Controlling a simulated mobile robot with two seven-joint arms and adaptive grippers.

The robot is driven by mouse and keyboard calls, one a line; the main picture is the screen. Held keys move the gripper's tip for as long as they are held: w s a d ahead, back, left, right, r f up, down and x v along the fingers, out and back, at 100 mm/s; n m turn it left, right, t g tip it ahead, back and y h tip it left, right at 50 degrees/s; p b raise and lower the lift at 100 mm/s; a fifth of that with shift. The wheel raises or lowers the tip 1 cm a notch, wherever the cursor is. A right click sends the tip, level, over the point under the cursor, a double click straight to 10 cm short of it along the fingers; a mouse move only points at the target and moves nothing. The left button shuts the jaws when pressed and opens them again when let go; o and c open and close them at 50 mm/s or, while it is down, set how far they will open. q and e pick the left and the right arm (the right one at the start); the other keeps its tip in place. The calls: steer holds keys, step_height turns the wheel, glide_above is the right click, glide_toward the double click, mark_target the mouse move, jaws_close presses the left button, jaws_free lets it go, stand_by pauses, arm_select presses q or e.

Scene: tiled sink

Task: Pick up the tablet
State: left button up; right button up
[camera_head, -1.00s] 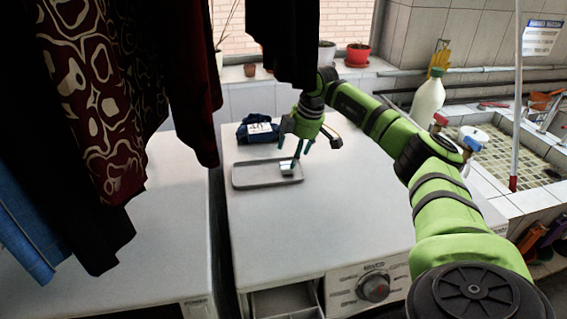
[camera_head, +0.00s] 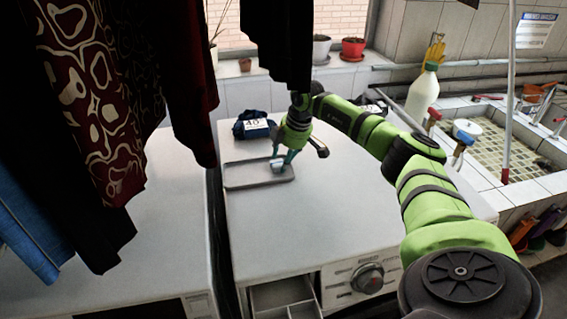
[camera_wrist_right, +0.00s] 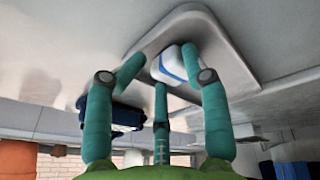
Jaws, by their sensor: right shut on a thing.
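The tablet (camera_head: 278,165) is a small white block with a blue band. It is at the right part of a shallow grey tray (camera_head: 240,185) on the white machine top. My right gripper (camera_head: 281,160) reaches down over it with teal fingers shut on it. In the right wrist view the tablet (camera_wrist_right: 172,64) shows between the three fingers of the gripper (camera_wrist_right: 163,72). It is low at the tray; I cannot tell if it touches the tray floor. My left gripper is not in view.
A dark blue bundle with a white label (camera_head: 256,126) lies behind the tray. Dark clothes (camera_head: 100,110) hang at the left and front. A white bottle (camera_head: 422,97) stands by the tiled sink (camera_head: 490,155) at the right. The machine top (camera_head: 310,220) in front is clear.

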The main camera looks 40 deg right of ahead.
steer(key=shift+s+a+f, duration=0.15)
steer(key=shift+a+f, duration=0.1)
steer(key=shift+f, duration=0.1)
